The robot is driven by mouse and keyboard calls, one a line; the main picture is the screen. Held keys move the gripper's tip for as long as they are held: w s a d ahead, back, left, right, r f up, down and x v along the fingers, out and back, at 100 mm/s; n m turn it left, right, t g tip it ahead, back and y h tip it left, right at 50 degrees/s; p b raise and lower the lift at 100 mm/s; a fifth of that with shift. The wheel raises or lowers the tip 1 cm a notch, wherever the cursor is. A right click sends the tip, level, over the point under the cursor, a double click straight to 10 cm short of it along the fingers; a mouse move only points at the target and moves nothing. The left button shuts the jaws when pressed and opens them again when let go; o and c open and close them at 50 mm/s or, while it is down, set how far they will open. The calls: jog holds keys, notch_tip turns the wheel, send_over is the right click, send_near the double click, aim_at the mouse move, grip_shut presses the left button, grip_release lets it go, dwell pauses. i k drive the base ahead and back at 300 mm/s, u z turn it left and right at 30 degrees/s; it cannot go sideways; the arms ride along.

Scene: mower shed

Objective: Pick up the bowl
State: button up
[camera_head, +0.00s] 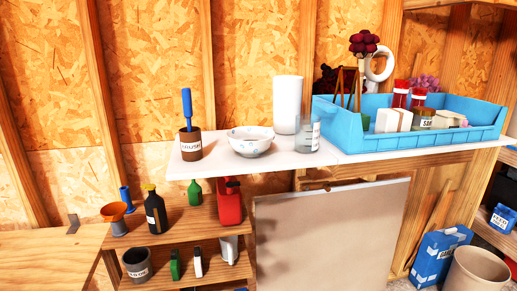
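The bowl (251,143) is white with faint bluish markings and stands upright on the white shelf top (228,167), near its front edge. A brown labelled pot (190,148) with a blue-handled tool in it stands to the bowl's left. A tall white cylinder (288,104) stands behind it to the right. A clear glass jar (307,135) with a label stands to its right. My gripper is not in view.
A blue tray (345,142) with jars and boxes fills the shelf's right side. A wooden bench (50,258) lies at lower left.

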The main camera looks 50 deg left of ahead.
aim_at(251, 143)
jog(key=z, duration=1.2)
jog(key=k, duration=0.1)
jog(key=u, duration=2.85)
jog(key=i, duration=0.45)
jog(key=u, duration=0.3)
jog(key=k, duration=0.6)
jog(key=u, duration=0.05)
